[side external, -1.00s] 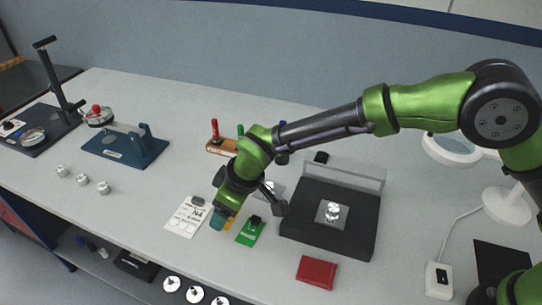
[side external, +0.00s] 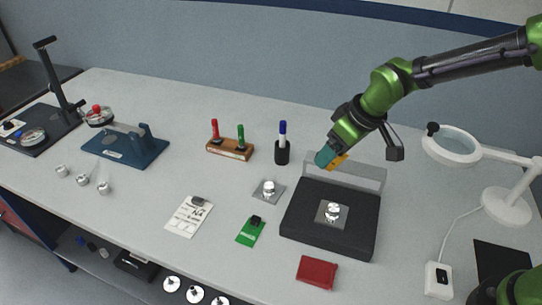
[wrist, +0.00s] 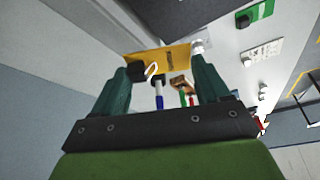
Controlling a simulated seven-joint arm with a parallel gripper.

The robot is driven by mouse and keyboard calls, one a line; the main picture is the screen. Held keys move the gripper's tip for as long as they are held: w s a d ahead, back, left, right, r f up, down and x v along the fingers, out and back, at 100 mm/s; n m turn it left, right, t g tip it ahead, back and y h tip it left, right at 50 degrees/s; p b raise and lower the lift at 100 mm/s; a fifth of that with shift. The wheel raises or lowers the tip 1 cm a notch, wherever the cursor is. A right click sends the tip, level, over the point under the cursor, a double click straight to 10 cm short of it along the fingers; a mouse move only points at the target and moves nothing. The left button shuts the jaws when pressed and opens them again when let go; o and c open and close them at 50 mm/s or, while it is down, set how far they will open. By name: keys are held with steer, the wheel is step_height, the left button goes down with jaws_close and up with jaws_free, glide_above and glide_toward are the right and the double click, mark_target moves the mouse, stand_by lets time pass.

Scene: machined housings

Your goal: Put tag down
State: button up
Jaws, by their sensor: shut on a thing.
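My gripper (side external: 331,157) is shut on a yellow-orange tag (side external: 340,161). In the wrist view the tag (wrist: 172,57) lies crosswise between the two teal fingers (wrist: 155,85), with a dark piece and a white loop at its left end. In the side view my gripper is in the air by the back left of the black block and its clear panel. A green tag (side external: 249,232) with a black clip lies on the table, and it also shows in the wrist view (wrist: 258,11). A white card (side external: 186,220) lies to its left.
The black block (side external: 297,222) has a clear upright panel (side external: 370,176) and a metal part (side external: 333,211) on it. Nearby are a red pouch (side external: 316,272), a pen cup (side external: 282,153), a wooden marker stand (side external: 229,150) and a magnifier lamp (side external: 507,205).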

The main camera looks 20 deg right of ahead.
steer(key=s+d+r+m+h, duration=0.1)
steer(key=s+d+r+m, duration=0.15)
steer(key=d, duration=0.45)
steer(key=s+d+r+m+h, duration=0.1)
steer(key=s+d+r+m, duration=0.15)
steer(key=d, duration=0.55)
steer(key=a+f+n+y, duration=0.1)
steer(key=a+f+n, duration=0.2)
steer(key=a, duration=0.8)
steer(key=a+f+n+y, duration=0.1)
steer(key=a+f+n, duration=0.2)
steer(key=a+f, duration=0.3)
steer(key=a+f+n+g+y, duration=0.1)
steer(key=a+f+n, duration=0.2)
steer(key=a, duration=1.4)
steer(key=shift+f+n, duration=0.3)
steer(key=shift+f, duration=0.45)
steer(key=shift+w+a+r+y, duration=0.1)
steer(key=shift+w+a+y, duration=0.1)
steer(key=shift+a, duration=0.4)
steer(key=shift+w+a+r+y, duration=0.1)
steer(key=shift+w+a, duration=0.05)
steer(key=shift+a, duration=0.4)
steer(key=shift+w+a, duration=0.2)
steer(key=shift+w, duration=0.05)
glide_above(183, 219)
steer(key=s+d, duration=0.1)
steer(key=shift+s+d+f, duration=0.1)
steer(key=shift+f, duration=0.5)
steer(key=shift+f, duration=1.75)
